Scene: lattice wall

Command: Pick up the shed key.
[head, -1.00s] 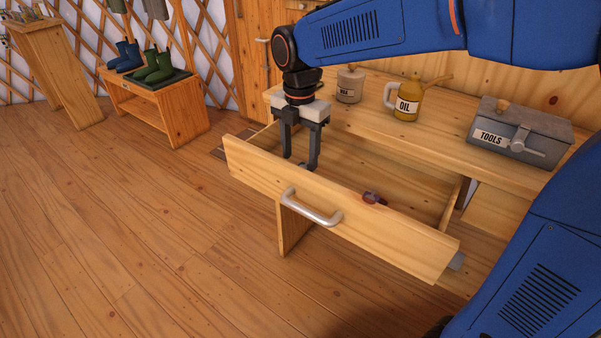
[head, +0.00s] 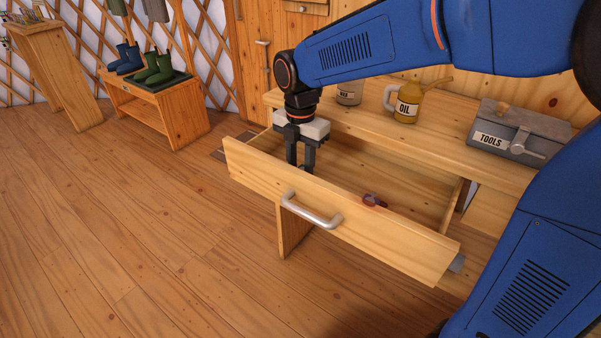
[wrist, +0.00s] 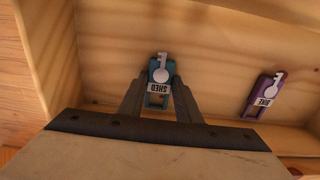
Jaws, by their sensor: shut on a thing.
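The shed key (wrist: 159,72) has a teal tag with a white label reading SHED. In the wrist view it lies between the fingertips of my gripper (wrist: 160,90), which is shut on it. In the head view my gripper (head: 300,168) reaches down into the open drawer (head: 340,222) at its left end, and the drawer front hides the key and the fingertips. I cannot tell whether the key touches the drawer floor.
A purple key tag reading BIKE (wrist: 264,94) lies to the right in the drawer. A small dark red item (head: 374,200) shows near the drawer front. An oil can (head: 407,106) and a tool box (head: 517,133) stand on the bench top (head: 450,125).

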